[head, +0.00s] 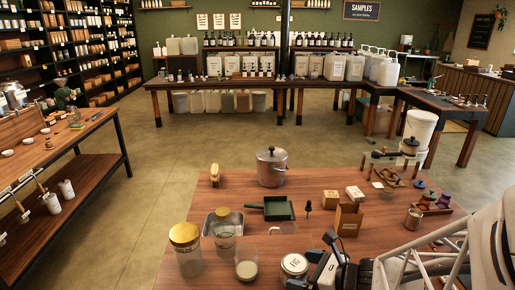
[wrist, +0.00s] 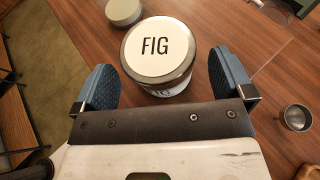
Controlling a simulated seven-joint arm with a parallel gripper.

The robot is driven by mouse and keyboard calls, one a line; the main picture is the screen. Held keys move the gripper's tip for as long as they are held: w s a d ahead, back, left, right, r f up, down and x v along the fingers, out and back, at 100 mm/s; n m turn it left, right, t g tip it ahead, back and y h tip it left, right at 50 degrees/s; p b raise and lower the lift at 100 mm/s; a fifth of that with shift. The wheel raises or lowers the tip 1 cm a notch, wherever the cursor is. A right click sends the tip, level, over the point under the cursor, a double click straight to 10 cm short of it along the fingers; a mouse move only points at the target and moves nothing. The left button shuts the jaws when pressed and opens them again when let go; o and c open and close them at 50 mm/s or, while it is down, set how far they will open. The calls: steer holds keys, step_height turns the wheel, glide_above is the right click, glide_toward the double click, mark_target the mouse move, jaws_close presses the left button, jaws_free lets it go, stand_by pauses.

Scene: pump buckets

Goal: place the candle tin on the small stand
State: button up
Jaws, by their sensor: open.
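The candle tin (head: 294,266) has a pale lid and stands upright on the near part of the wooden table. In the wrist view the tin (wrist: 158,48) shows "FIG" on its lid and part of its label. My gripper (head: 318,266) is beside the tin in the head view. In the wrist view my open gripper (wrist: 163,80) has one blue padded finger on each side of the tin, with gaps visible at both. I cannot pick out the small stand with certainty; a faint clear outline lies on the table to the right of the tin in the wrist view.
A glass with pale contents (head: 247,268) and a gold-lidded jar (head: 187,262) stand left of the tin. A metal cup (wrist: 297,117) is at right.

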steer(key=shift+v, duration=2.45)
steer(key=shift+s, duration=0.1)
steer(key=shift+s+a+r+n+g, duration=0.3)
steer(key=shift+a+r+n+g, duration=0.15)
steer(key=shift+n, duration=0.35)
steer(key=s+d+r+n+g+h, duration=0.1)
steer(key=s+r+n+h, duration=0.3)
steer(key=n, duration=0.7)
steer(key=s+d+r+n+g+h, duration=0.1)
steer(key=s+r+n+g+h, duration=0.2)
steer(key=r+n+h, duration=0.4)
steer(key=s+r+n, duration=0.1)
steer(key=r+n, duration=0.1)
steer(key=n, duration=0.3)
steer(key=shift+s+d, duration=0.25)
